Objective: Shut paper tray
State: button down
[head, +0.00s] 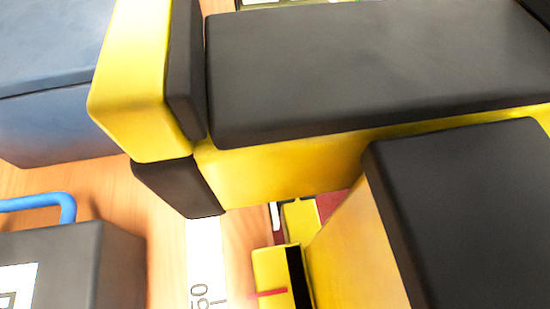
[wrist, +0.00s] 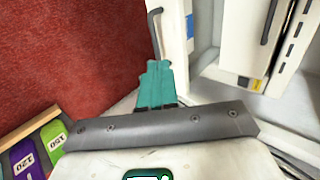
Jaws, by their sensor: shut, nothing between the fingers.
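My gripper (wrist: 158,68) shows in the wrist view as two teal fingers side by side. They are shut and empty. Just beyond the fingertips, in the picture, is a white panel (wrist: 176,30) with a thin dark grey handle (wrist: 155,30). I cannot tell whether the fingers touch it. I cannot tell for sure which white part is the paper tray. In the head view my yellow and black arm covers much of the scene, and the tray cannot be made out.
A red surface (wrist: 60,55) fills the wrist view's left side, with purple and green numbered blocks (wrist: 30,155) below. In the head view, a blue box (head: 55,110) and a dark grey block with a blue handle (head: 70,265) are left. A white ruler (head: 205,265) lies on wood.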

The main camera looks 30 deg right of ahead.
jog(key=shift+w+a+r+b+x, duration=0.1)
jog(key=shift+a+r+b+x, duration=0.4)
jog(key=shift+x, duration=1.65)
jog(key=shift+w+a+r+b+x, duration=0.15)
jog(key=shift+b+x, duration=0.7)
jog(key=shift+x, duration=1.3)
jog(key=shift+w+a+r+b+x, duration=0.1)
jog(key=shift+a+r+b+x, duration=0.4)
jog(key=shift+x, duration=1.6)
jog(key=shift+d+f, duration=0.1)
jog(key=shift+d, duration=0.05)
jog(key=w+a, duration=0.1)
jog(key=a, duration=0.4)
jog(key=w+a+p, duration=0.1)
jog(key=w+a, duration=0.1)
jog(key=a, duration=0.3)
jog(key=w+a, duration=0.2)
jog(key=a, duration=0.3)
jog(key=shift+a, duration=0.35)
